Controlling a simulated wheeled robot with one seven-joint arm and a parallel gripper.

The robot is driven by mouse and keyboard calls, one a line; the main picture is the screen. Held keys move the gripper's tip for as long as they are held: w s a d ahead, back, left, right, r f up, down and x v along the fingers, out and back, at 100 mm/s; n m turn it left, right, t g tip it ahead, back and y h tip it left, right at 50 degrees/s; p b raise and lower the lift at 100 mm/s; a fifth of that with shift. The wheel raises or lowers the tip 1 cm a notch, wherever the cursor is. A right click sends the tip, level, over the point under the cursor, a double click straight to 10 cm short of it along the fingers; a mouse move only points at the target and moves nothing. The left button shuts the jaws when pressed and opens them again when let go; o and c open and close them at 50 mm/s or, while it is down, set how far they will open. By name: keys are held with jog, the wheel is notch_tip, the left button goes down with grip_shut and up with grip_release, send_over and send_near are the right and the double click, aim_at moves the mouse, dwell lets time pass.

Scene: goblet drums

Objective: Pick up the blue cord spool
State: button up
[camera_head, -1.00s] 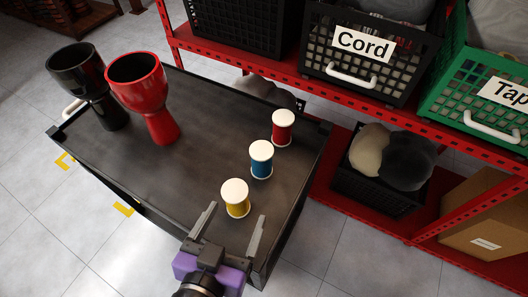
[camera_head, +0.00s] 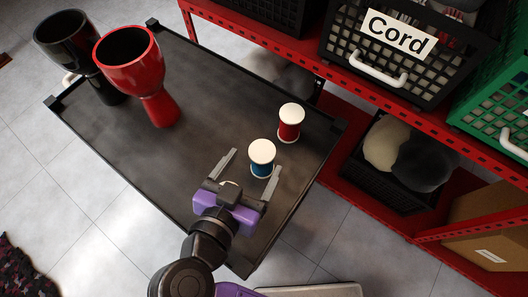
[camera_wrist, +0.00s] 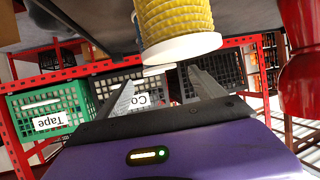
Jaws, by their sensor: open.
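The blue cord spool (camera_head: 262,158), with a white top disc, stands upright on the dark cart top. My gripper (camera_head: 254,162) is open and empty, its two fingers pointing at the blue spool from the near side. The right fingertip looks close to the spool; I cannot tell whether they touch. In the wrist view the open fingers (camera_wrist: 160,78) show below a yellow spool (camera_wrist: 175,25), which is close to the camera. The blue cord is not clearly visible there. In the head view my gripper hides nearly all of the yellow spool.
A red spool (camera_head: 291,122) stands just behind and right of the blue one. A red goblet drum (camera_head: 150,85) and a black one (camera_head: 65,45) stand at the left of the cart (camera_head: 195,135). A red shelf with a Cord crate (camera_head: 345,60) is at the right.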

aim_at(260, 155)
jog(key=shift+f+p+x, duration=0.2)
jog(key=shift+p+x, duration=0.2)
jog(key=shift+x, duration=1.1)
jog(key=shift+f+p+x, duration=0.2)
jog(key=shift+p+x, duration=0.2)
jog(key=shift+x, duration=1.15)
jog(key=shift+s, duration=0.15)
jog(key=shift+a, duration=0.1)
jog(key=c, duration=1.6)
jog(key=shift+r, duration=0.1)
